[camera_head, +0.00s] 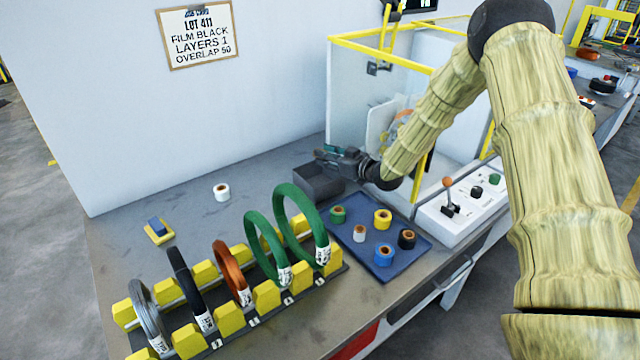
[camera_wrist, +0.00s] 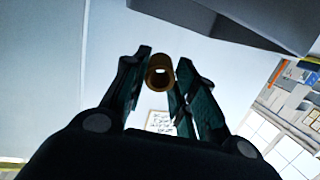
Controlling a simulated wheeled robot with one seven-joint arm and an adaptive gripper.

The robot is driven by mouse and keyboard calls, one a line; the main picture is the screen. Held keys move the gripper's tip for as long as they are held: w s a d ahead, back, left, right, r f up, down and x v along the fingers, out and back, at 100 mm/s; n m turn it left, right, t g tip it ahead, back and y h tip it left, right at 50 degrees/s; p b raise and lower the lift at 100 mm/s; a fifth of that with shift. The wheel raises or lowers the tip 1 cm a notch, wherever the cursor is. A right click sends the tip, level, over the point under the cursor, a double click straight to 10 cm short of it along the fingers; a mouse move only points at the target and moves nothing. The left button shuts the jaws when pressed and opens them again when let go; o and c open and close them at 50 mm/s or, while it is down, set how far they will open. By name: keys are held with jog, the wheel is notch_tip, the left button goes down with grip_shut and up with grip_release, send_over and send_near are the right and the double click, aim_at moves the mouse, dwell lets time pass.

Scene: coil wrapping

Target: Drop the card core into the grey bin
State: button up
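The brown card core (camera_wrist: 160,74) is a short hollow tube between my gripper's fingertips in the wrist view, with a finger against each side. My gripper (camera_head: 328,152) is shut on it and is held level just above the open top of the grey bin (camera_head: 318,187) in the head view. The bin is a dark grey open box on the bench, near the wall and behind the blue tray. Part of the bin's inside is hidden by my gripper.
A blue tray (camera_head: 345,246) with several tape rolls lies in front of the bin. A yellow rack (camera_head: 265,297) holds several coils. A white roll (camera_head: 222,192) stands left of the bin. A yellow-framed machine (camera_head: 350,95) and a lever panel (camera_head: 465,208) are close on the right.

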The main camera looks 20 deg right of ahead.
jog(key=shift+o, duration=1.4)
jog(key=shift+f, duration=0.1)
jog(key=v, duration=1.2)
